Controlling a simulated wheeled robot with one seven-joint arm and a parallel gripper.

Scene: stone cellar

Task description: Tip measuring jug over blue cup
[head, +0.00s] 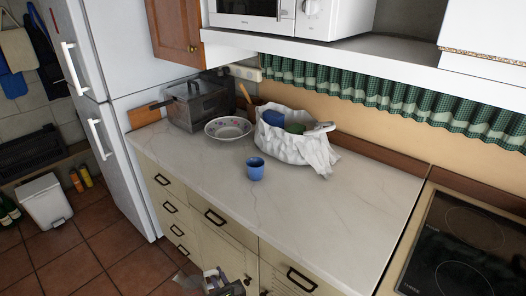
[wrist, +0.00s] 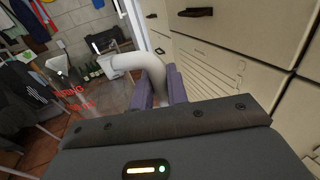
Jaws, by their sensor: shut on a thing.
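The blue cup (head: 255,170) stands upright on the pale marble counter, in front of the patterned bowl and white basin. My gripper (head: 215,280) is at the bottom edge of the head view, low in front of the drawers and below the counter top. In the wrist view my gripper (wrist: 158,88) is shut on the white handle of the measuring jug (wrist: 75,92). The jug is clear with red print and extends left of the fingers. In the head view only a faint part of the jug shows, and its contents cannot be made out.
A black hob (head: 460,250) is at right, a fridge (head: 130,120) at left. The counter's front right is clear.

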